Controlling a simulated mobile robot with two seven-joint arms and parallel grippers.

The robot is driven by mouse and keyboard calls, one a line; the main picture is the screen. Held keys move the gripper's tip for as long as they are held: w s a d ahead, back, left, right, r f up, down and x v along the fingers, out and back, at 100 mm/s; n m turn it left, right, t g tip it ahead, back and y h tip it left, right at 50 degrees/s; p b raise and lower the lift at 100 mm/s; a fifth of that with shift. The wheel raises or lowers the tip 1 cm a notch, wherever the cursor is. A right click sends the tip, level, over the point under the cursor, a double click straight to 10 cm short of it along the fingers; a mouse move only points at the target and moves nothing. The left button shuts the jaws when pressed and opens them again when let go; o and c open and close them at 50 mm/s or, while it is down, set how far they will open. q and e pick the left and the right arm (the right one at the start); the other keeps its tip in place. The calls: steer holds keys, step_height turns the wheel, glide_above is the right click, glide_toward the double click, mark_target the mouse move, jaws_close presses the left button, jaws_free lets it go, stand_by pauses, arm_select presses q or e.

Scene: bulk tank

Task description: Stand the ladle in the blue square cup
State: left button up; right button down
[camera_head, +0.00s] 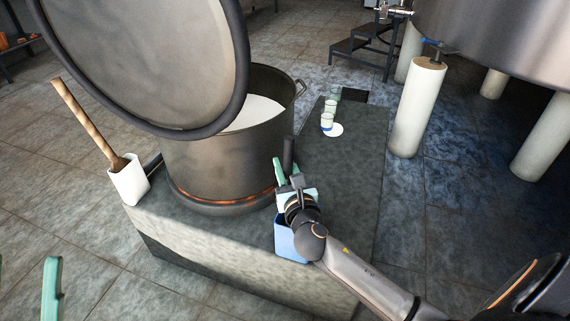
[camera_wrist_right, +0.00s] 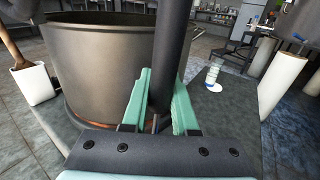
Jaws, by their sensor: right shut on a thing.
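The ladle shows as a dark upright handle (camera_head: 288,152) in the head view, and the handle also rises between the fingers in the right wrist view (camera_wrist_right: 173,45). My right gripper (camera_head: 283,174) is shut on this handle. The blue square cup (camera_head: 288,243) stands on the stone ledge just below my right gripper, partly covered by the gripper and wrist. The ladle's lower end is hidden, so I cannot tell whether it is inside the cup. My left gripper (camera_head: 28,280) is at the lower left edge, its fingertips apart, open and empty.
A large metal pot (camera_head: 225,165) of white liquid, with a raised round lid (camera_head: 150,60), stands beside my right gripper. A white holder (camera_head: 129,184) with a wooden-handled tool is at the ledge's left. Small jars (camera_head: 327,121) stand at the back; the ledge's right side is clear.

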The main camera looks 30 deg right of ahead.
steer(key=c, duration=0.6)
jaws_free()
steer(key=p+v, duration=0.2)
steer(key=v, duration=1)
steer(key=shift+s+p, duration=0.25)
steer(key=shift+p, duration=0.1)
steer(key=shift+a, duration=0.1)
